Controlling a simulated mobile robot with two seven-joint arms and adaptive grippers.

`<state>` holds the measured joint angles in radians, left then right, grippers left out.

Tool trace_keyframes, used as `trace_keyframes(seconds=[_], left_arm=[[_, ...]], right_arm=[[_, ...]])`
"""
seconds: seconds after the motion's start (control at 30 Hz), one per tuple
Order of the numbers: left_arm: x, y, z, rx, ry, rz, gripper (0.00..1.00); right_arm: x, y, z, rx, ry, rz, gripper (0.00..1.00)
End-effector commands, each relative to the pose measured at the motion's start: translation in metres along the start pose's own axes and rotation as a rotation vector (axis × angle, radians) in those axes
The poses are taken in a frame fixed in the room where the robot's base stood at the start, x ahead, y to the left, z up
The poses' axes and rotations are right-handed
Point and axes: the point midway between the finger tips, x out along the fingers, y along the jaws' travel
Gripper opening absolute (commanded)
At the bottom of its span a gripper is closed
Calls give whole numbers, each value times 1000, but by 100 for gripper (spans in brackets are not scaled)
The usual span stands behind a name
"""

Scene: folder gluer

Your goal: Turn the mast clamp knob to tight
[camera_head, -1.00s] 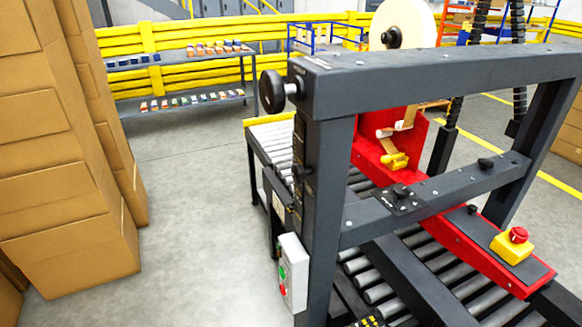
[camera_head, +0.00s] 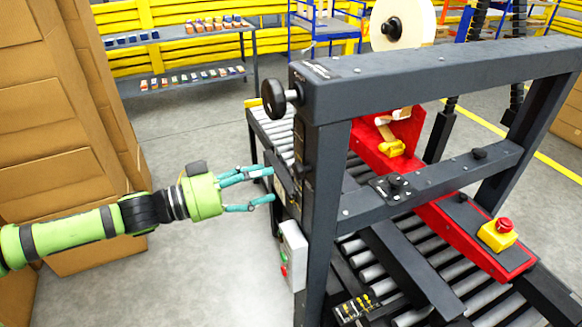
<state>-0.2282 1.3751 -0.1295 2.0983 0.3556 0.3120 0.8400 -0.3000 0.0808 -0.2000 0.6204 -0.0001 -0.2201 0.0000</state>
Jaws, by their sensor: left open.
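A large black round knob (camera_head: 274,92) sticks out to the left from the top of the machine's dark left mast (camera_head: 316,215). A smaller dark knob (camera_head: 300,171) sits lower on the same mast. No label that I can read tells which one is the mast clamp knob, and I cannot tell its setting. My left gripper (camera_head: 272,185) is open, with its teal fingers pointing right towards the mast near the smaller knob. It looks empty; I cannot tell whether a fingertip touches the mast. My right gripper is not in view.
Cardboard box stacks (camera_head: 60,130) stand at the left, behind my left arm. A grey control box (camera_head: 291,255) hangs on the mast below the gripper. A roller conveyor (camera_head: 375,285) and a red carriage (camera_head: 470,235) with a stop button (camera_head: 503,224) lie right.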

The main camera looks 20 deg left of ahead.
Motion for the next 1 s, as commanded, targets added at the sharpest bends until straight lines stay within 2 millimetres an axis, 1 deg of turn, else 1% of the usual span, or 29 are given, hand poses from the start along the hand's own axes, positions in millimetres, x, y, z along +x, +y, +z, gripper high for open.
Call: trace_keyframes(seconds=[0.17, 0.4, 0.5, 0.8, 1.0], left_arm=[[8, -2, 0, 3, 4, -5, 60], [23, -2, -1, 6, 4, -3, 60], [32, -2, -3, 3, 5, -6, 60], [59, -2, -2, 2, 3, -6, 60], [68, -2, 0, 4, 1, -5, 60]], right_arm=[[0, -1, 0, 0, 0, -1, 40], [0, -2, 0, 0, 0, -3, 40], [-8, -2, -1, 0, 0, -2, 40], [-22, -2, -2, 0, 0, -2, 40], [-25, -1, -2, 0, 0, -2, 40]])
